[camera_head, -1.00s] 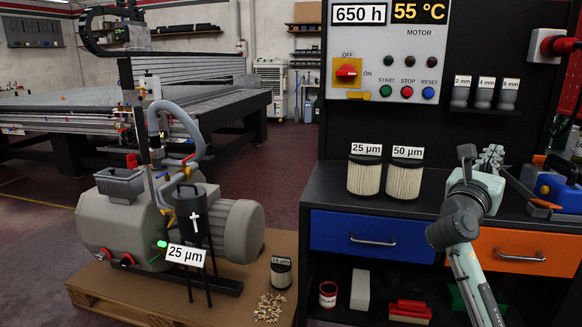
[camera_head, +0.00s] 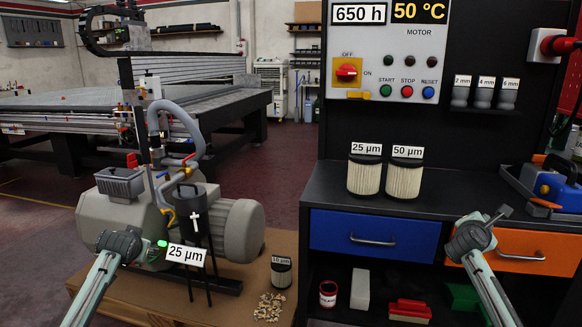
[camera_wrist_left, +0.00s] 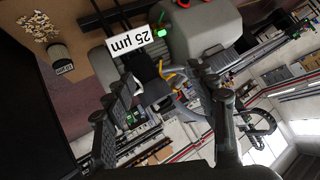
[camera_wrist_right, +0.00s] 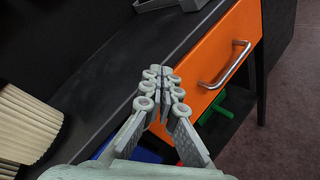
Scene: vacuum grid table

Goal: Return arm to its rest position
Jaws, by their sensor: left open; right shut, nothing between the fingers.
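My right arm comes in from the lower right of the head view, with its gripper (camera_head: 490,220) in front of the bench, by the orange drawer (camera_head: 518,250). In the right wrist view its fingertips (camera_wrist_right: 165,80) meet with nothing between them. My left arm comes in from the lower left, its wrist (camera_head: 122,243) in front of the pump. In the left wrist view the left fingers (camera_wrist_left: 165,100) are spread wide and empty. The pump (camera_head: 165,222) and its 25 µm label (camera_head: 186,256) lie beyond it.
Two pleated filters (camera_head: 364,175) (camera_head: 405,177) stand on the black bench top (camera_head: 335,190). A blue machine (camera_head: 556,188) is at its right end. A small filter (camera_head: 281,273) and a pile of pellets (camera_head: 269,306) lie on the pallet. The bench top's middle is clear.

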